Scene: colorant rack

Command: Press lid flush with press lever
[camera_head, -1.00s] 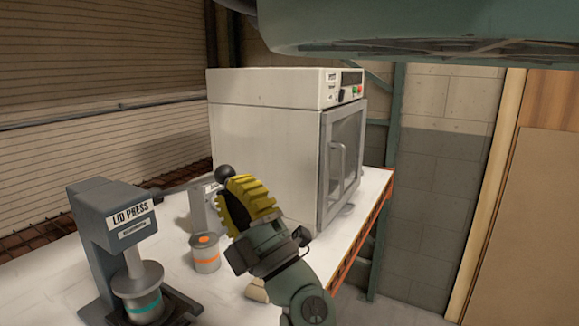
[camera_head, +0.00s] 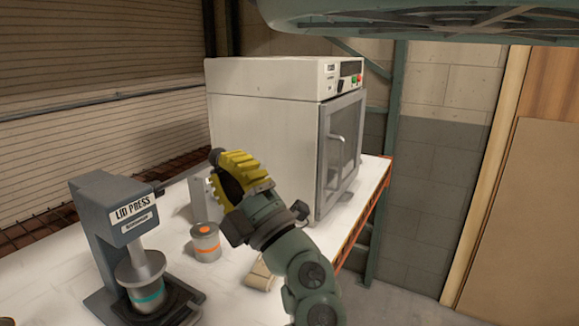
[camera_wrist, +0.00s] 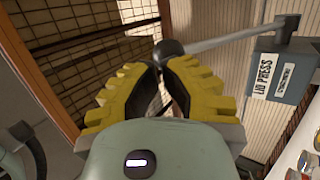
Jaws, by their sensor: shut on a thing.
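The dark grey lid press (camera_head: 100,220), marked LID PRESS, stands at the left of the bench in the head view. Its round metal plate (camera_head: 140,266) is down over a can with a teal band (camera_head: 149,297); any gap at the lid is too small to tell. The press lever (camera_wrist: 222,36) runs out from the press head to a dark ball knob (camera_head: 216,155). My gripper (camera_wrist: 162,62), with yellow ribbed fingers, is closed at the knob end of the lever. The knob sits at the fingertips in the wrist view.
A can with an orange band (camera_head: 205,243) stands between the press and my arm. A beige object (camera_head: 260,276) lies near my wrist. A large white oven (camera_head: 270,120) stands behind my gripper. A grey object (camera_head: 198,198) stands behind the orange-banded can.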

